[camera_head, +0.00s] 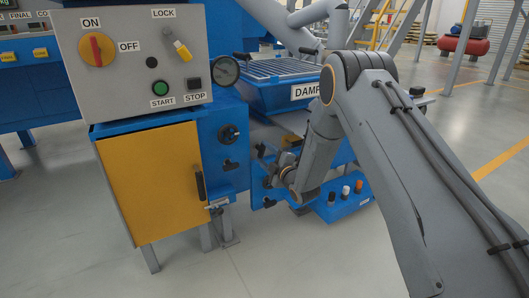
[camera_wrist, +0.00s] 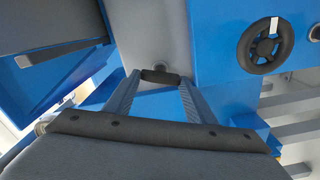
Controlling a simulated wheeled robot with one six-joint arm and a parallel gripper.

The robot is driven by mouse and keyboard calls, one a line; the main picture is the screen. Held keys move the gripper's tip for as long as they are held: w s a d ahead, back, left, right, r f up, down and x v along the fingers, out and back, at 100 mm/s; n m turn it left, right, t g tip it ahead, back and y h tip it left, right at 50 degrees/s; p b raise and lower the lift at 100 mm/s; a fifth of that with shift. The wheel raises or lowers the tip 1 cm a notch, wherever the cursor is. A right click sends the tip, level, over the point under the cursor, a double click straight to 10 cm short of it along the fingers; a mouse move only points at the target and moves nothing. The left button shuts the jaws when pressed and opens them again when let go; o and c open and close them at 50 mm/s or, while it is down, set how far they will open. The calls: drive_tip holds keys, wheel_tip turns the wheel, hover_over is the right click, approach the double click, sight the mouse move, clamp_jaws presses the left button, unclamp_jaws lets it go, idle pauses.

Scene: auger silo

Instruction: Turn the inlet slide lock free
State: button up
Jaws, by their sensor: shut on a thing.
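A small dark bar-shaped handle (camera_wrist: 160,76), which seems to be the inlet slide lock, sits at the upper middle of the wrist view in front of a grey surface between blue panels. My gripper (camera_wrist: 159,80) has its two grey fingers closed on the ends of this handle. In the head view my gripper (camera_head: 272,180) is at the blue machine's side, right of the yellow door. There my wrist and the blue parts hide most of the fingers and the handle. No label on the handle is readable.
A black handwheel (camera_wrist: 266,46) with a white mark is at upper right in the wrist view. The head view shows a grey control panel (camera_head: 130,57), a yellow door (camera_head: 152,180), a blue box with a grating (camera_head: 280,92) and a blue button box (camera_head: 345,205). The floor in front is clear.

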drive_tip(key=shift+f+n+p, duration=0.1)
drive_tip(key=shift+n+p, duration=0.55)
drive_tip(key=shift+n, duration=1.25)
drive_tip(key=o, duration=1)
drive_tip(key=shift+o, duration=0.2)
drive_tip(key=shift+s, duration=0.1)
drive_tip(key=p+v, duration=0.2)
drive_tip(key=v, duration=0.5)
drive_tip(key=shift+s+d, duration=0.25)
drive_tip(key=shift+s, duration=0.05)
drive_tip(key=shift+a, duration=0.1)
